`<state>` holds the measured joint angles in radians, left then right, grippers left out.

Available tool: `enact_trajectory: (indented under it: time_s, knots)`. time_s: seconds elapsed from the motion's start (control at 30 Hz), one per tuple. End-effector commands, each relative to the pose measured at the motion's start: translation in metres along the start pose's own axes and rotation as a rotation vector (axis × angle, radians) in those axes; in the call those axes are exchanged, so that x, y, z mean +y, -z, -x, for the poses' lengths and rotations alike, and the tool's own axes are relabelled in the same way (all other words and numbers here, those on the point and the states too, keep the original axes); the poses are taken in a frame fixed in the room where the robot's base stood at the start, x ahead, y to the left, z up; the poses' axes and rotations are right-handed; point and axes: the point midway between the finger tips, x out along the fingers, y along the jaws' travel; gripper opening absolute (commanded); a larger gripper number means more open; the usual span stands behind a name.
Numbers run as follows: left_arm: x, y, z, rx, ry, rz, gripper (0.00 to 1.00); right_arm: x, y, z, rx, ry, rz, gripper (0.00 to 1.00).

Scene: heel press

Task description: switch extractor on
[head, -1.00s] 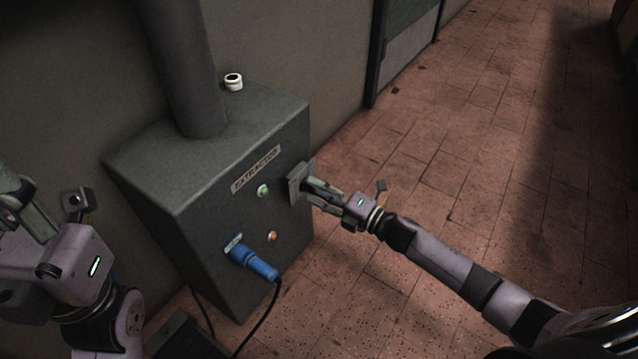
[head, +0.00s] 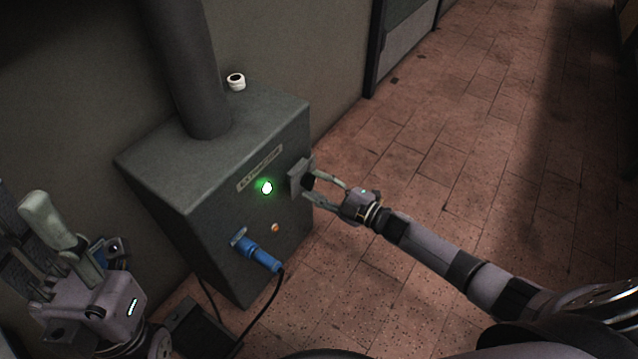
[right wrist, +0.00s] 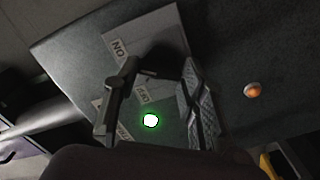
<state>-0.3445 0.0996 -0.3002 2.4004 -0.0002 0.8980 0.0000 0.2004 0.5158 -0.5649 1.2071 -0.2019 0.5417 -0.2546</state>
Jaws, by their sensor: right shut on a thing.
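The extractor (head: 160,165) is a dark grey box against the wall, with a thick pipe rising from its top. Its green lamp (head: 266,188) is lit and also shows in the right wrist view (right wrist: 150,121). The switch plate (head: 298,178) is at the front panel's right; ON and OFF labels show on it in the right wrist view (right wrist: 125,52). My right gripper (head: 311,187) is shut on the dark switch knob (right wrist: 162,62), with a finger on each side.
A blue plug (head: 258,254) with a black cable sticks out of the lower front. A small orange lamp or button (head: 275,228) is above it. A white roll-like thing (head: 236,81) is on the box's top. Tiled floor (head: 480,140) to the right is clear.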

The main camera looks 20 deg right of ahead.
Motion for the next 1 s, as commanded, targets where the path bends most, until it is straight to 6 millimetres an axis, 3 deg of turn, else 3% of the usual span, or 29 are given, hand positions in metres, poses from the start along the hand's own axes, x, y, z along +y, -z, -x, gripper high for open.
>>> enact_trajectory:
  time_s: [0.57,0.6,0.87,1.0]
  knots:
    - [0.0002,-0.0003,0.0007,-0.008,0.002,0.001,0.31,-0.001,-0.0008,0.0006,-0.002,0.001,-0.031,0.1]
    - [0.0002,-0.0003,0.0007,-0.008,0.002,0.001,0.31,-0.001,-0.0008,0.0006,-0.002,0.002,-0.031,0.41]
    - [0.0002,-0.0002,0.0001,-0.006,0.001,0.001,0.31,-0.0005,-0.0004,0.0003,-0.001,0.001,-0.029,0.58]
    - [0.0001,0.0,-0.0003,-0.004,0.001,0.001,0.31,-0.0002,-0.0003,0.0002,-0.001,0.001,-0.028,0.58]
